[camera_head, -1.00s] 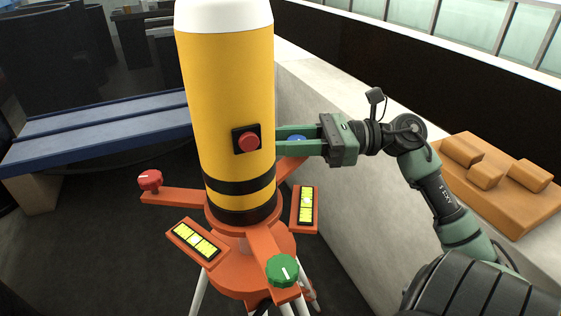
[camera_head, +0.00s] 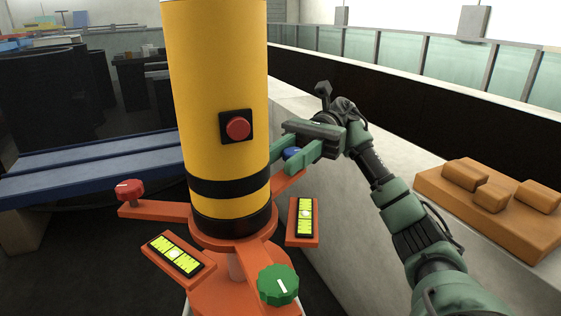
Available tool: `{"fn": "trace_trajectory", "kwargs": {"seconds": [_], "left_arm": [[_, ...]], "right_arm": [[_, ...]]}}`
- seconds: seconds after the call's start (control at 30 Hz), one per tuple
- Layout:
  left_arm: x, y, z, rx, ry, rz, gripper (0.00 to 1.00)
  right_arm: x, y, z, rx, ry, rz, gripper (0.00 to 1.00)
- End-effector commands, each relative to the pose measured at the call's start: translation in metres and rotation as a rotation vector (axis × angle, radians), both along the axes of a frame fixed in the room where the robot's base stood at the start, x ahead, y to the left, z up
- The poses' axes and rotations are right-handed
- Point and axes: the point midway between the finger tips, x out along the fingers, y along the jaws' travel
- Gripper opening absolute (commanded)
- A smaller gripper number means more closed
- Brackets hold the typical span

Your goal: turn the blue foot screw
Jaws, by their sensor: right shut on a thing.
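The blue foot screw (camera_head: 291,153) is a small blue knob on the rear right arm of the orange base (camera_head: 235,296), beside the yellow cylinder (camera_head: 218,95). Much of the knob is hidden by my right gripper (camera_head: 289,157), which is shut on it from the right, one finger on each side. The knob's white mark does not show. A red foot screw (camera_head: 130,190) is at the left and a green foot screw (camera_head: 278,285) with a white mark is at the front. Two yellow-green bubble levels (camera_head: 175,254) (camera_head: 304,217) lie on the base. My left gripper is out of view.
A red button (camera_head: 238,128) is on the cylinder's front. A pale wall ledge (camera_head: 395,150) runs along the right, with an orange block tray (camera_head: 490,217) on it. A blue bench (camera_head: 90,170) stands behind at the left.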

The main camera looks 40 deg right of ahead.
Motion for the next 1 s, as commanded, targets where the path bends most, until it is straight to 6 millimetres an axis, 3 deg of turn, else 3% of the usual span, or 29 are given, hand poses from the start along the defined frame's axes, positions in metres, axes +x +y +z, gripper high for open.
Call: {"fn": "trace_trajectory", "kwargs": {"seconds": [0.4,0.9,0.93,1.0], "left_arm": [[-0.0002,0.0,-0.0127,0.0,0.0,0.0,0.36],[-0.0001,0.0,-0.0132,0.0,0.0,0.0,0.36],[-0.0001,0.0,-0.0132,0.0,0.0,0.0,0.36],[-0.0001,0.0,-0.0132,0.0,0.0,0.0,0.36]], "right_arm": [[-0.0043,-0.0014,-0.0011,0.001,0.001,0.166,0.0],[-0.0048,-0.0014,-0.001,0.0,0.002,0.182,0.0],[-0.0048,-0.0014,-0.001,0.0,0.002,0.182,0.37],[-0.0048,-0.0014,-0.0009,0.0,0.002,0.182,0.53]]}}
